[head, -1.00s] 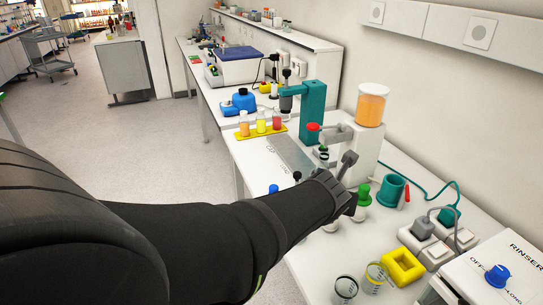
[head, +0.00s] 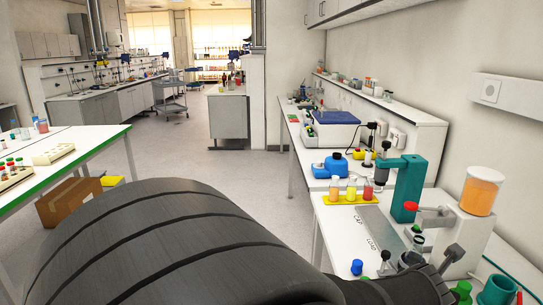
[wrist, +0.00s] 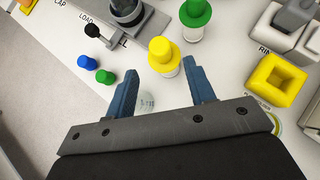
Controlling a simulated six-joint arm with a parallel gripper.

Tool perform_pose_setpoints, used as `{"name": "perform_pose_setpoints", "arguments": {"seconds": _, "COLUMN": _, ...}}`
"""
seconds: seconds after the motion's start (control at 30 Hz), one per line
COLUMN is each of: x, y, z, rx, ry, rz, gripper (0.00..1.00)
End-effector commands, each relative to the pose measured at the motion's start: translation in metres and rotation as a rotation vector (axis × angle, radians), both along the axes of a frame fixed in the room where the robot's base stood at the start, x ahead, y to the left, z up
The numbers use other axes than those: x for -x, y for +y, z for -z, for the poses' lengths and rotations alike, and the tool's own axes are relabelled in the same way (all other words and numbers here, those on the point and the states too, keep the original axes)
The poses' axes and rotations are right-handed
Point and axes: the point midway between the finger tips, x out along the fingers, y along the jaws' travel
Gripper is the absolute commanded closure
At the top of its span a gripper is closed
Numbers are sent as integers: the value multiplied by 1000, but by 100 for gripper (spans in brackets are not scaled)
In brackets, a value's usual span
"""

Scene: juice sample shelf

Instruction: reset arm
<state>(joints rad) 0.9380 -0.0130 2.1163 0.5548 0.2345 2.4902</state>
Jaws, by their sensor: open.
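My gripper (wrist: 160,67) is open in the wrist view, its two blue fingers spread with nothing held between them. A yellow-capped container (wrist: 163,55) shows between and just beyond the fingertips; I cannot tell the height gap. A clear cup (wrist: 148,103) with print on it shows between the fingers, partly hidden by the gripper body. A green-capped container (wrist: 197,18) stands beyond the right finger. In the head view my dark arm fills the bottom and reaches to the bench at lower right; the fingers are not clear there.
Blue (wrist: 84,62) and green (wrist: 105,77) caps lie left of the fingers; a yellow square holder (wrist: 275,82) is at right. In the head view, a teal press (head: 408,190), a dispenser with an orange tank (head: 482,190) and three juice bottles (head: 351,188) crowd the bench.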

Motion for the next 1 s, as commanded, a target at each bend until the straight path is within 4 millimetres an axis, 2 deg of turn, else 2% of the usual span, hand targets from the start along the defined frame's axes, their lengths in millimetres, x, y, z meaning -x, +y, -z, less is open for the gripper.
{"name": "perform_pose_setpoints", "arguments": {"seconds": 0.3, "x": -20, "y": -19, "z": 26, "rx": -4, "ry": 1, "rz": 1, "gripper": 50}}
{"name": "perform_pose_setpoints", "arguments": {"seconds": 1.0, "x": -43, "y": -42, "z": 53, "rx": -1, "ry": -1, "rz": 0, "gripper": 50}}
